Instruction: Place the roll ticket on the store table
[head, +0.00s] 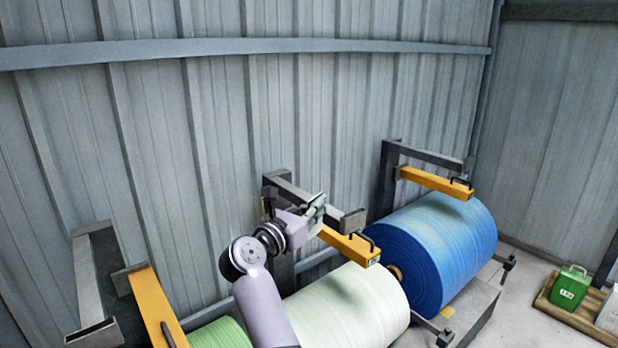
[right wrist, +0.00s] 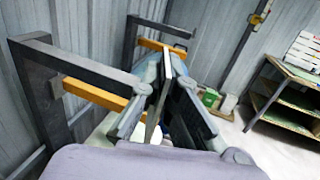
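My right gripper (head: 316,208) is raised in front of the metal wall, near the end of the middle roll stand's arm. My left gripper is not in view.
Blue (head: 436,250), white (head: 350,308) and green (head: 222,334) rolls lie on stands with yellow bars (head: 436,182). Dark stand arms (head: 425,155) jut out near my right gripper. A green can (head: 570,287) stands on a pallet (head: 580,318). Some floor (head: 520,300) is clear.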

